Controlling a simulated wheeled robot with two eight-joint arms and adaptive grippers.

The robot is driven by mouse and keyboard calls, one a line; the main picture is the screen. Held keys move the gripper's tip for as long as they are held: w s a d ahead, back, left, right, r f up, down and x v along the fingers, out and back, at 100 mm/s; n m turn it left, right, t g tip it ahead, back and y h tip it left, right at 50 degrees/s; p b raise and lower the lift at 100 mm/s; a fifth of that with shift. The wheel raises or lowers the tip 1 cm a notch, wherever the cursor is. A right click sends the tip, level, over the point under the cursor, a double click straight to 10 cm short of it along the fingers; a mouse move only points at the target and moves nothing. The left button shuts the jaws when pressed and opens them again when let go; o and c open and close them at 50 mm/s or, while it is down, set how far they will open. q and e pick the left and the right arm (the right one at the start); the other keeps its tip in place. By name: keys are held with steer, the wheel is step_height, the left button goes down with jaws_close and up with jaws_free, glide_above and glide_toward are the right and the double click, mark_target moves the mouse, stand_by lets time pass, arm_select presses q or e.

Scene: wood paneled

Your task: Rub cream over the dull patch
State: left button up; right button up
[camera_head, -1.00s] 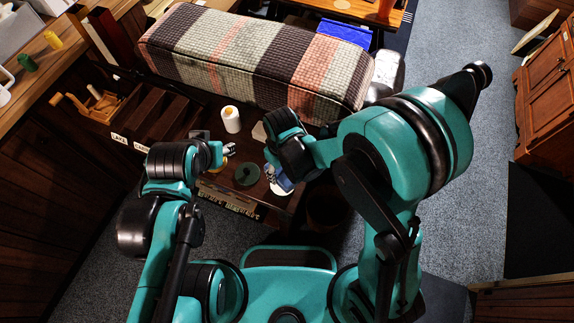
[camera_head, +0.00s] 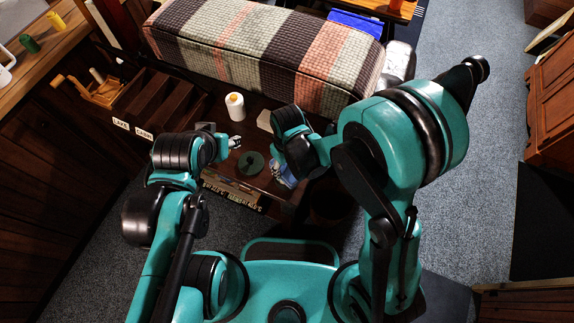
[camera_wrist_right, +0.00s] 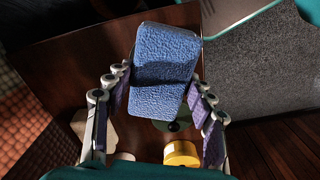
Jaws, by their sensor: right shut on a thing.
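My right gripper (camera_wrist_right: 158,108) is shut on a blue textured sponge-like block (camera_wrist_right: 165,62), held above a dark brown tabletop (camera_wrist_right: 110,50). The block shows partly in the head view (camera_head: 285,175), below the right wrist. A dark green round piece (camera_head: 251,163) lies on the tabletop just left of it. A yellow round container (camera_wrist_right: 182,154) stands near the green piece; my left arm hides it in the head view. My left gripper (camera_head: 235,142) hovers left of the green piece; its jaw opening is too small to judge. I cannot make out cream or a dull patch.
A white spool-like cylinder (camera_head: 235,106) and a small pale block (camera_head: 265,121) stand behind the green piece. A plaid padded bench (camera_head: 262,50) closes off the back. Labelled wooden compartments (camera_head: 160,100) lie at left. Grey carpet (camera_head: 470,150) is open at right.

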steer(key=shift+f+b, duration=0.6)
steer(key=shift+b, duration=0.1)
stand_by(1.7)
steer(key=shift+r, duration=0.1)
steer(key=shift+r+p, duration=2.65)
steer(key=shift+r, duration=0.85)
